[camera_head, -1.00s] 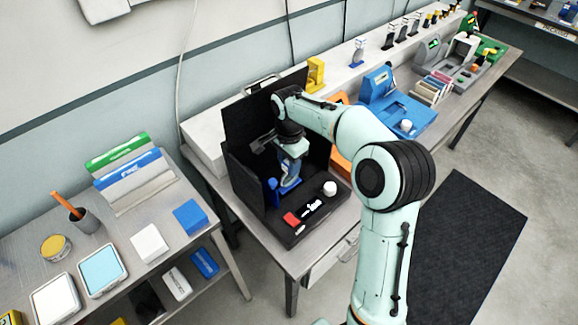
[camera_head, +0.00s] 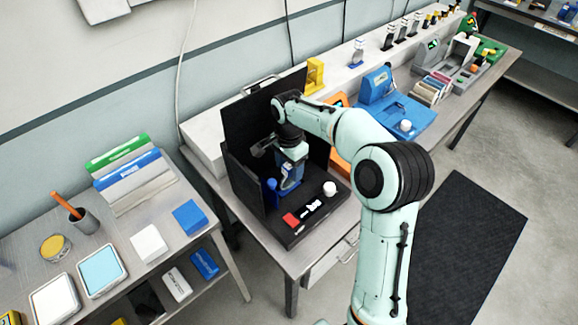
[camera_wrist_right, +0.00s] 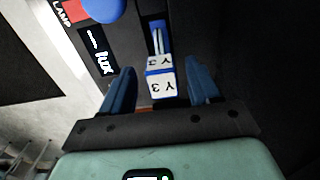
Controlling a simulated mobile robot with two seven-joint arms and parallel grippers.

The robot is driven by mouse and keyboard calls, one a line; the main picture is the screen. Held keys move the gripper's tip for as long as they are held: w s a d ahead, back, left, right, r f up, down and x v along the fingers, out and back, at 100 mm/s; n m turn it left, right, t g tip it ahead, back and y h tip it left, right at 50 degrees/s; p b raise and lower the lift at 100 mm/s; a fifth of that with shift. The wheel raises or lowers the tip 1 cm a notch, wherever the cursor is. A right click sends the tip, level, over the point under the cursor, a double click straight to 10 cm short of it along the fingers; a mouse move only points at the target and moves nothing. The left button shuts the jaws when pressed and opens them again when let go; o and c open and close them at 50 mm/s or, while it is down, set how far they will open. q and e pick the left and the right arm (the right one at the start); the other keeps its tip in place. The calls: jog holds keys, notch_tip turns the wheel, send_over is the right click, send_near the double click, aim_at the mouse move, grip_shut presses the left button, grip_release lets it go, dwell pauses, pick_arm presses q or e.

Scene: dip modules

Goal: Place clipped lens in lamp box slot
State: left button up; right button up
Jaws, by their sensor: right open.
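The lamp box (camera_head: 240,185) is a black open-fronted housing on the metal bench, with its base plate toward me. My right gripper (camera_head: 289,180) reaches down inside it. In the right wrist view its two dark blue fingers (camera_wrist_right: 162,72) are open, one on each side of a blue-and-white clip marked "Y3" (camera_wrist_right: 159,86), with visible gaps. The clip stands in the box at a narrow blue-framed opening. The lens itself is hidden or too small to tell, and I cannot tell how deep it sits in the slot. My left gripper is out of view.
A blue device (camera_head: 395,105) stands to the right. A side table (camera_head: 115,215) stands at left.

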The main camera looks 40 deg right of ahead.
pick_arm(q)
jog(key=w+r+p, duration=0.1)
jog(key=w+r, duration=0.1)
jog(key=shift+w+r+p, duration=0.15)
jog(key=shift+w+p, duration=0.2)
pick_arm(e)
notch_tip(320, 180, up, 12)
jog(key=shift+f, duration=0.1)
